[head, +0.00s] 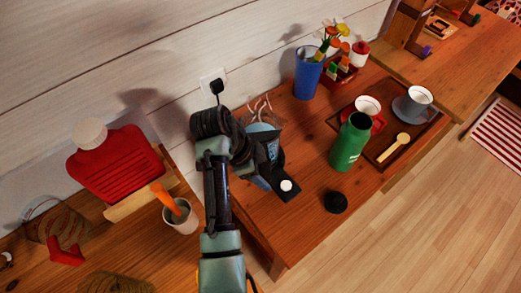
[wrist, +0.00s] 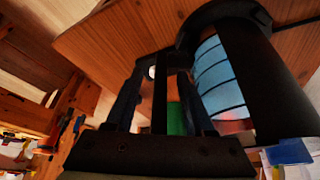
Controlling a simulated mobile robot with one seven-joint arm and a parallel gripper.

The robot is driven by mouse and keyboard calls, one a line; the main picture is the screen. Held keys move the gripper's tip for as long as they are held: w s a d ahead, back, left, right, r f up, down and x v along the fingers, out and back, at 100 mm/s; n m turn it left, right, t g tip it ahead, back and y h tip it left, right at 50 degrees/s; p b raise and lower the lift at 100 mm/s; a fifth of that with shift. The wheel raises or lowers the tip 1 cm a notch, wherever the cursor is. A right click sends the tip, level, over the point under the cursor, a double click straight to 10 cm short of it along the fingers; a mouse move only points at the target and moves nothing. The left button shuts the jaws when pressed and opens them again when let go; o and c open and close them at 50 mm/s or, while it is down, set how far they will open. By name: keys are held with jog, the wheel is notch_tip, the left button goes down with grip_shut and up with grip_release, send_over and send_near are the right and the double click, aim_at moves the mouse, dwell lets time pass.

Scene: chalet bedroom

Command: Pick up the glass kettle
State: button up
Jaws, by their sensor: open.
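The glass kettle shows only in part in the head view, as bluish glass (head: 257,181) behind and below my gripper (head: 271,158) on the wooden table. A black part with a white round spot sticks out beside it. In the wrist view a bluish, dark-banded surface (wrist: 218,80), which looks like the kettle's glass, stands just right of my gripper (wrist: 158,78). A dark upright bar shows between the two open fingers. I cannot tell whether it touches them. My arm hides much of the kettle in the head view.
A green bottle (head: 350,143) and black lid (head: 335,202) stand to the right. Behind are a blue vase (head: 307,75) and a dark tray (head: 394,152) with cups. Left are a red hot-water bottle (head: 115,165) and white cup (head: 181,217). The wall is close behind.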

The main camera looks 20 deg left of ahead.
grip_shut()
dwell(1.2)
jog(key=shift+w+r, duration=0.2)
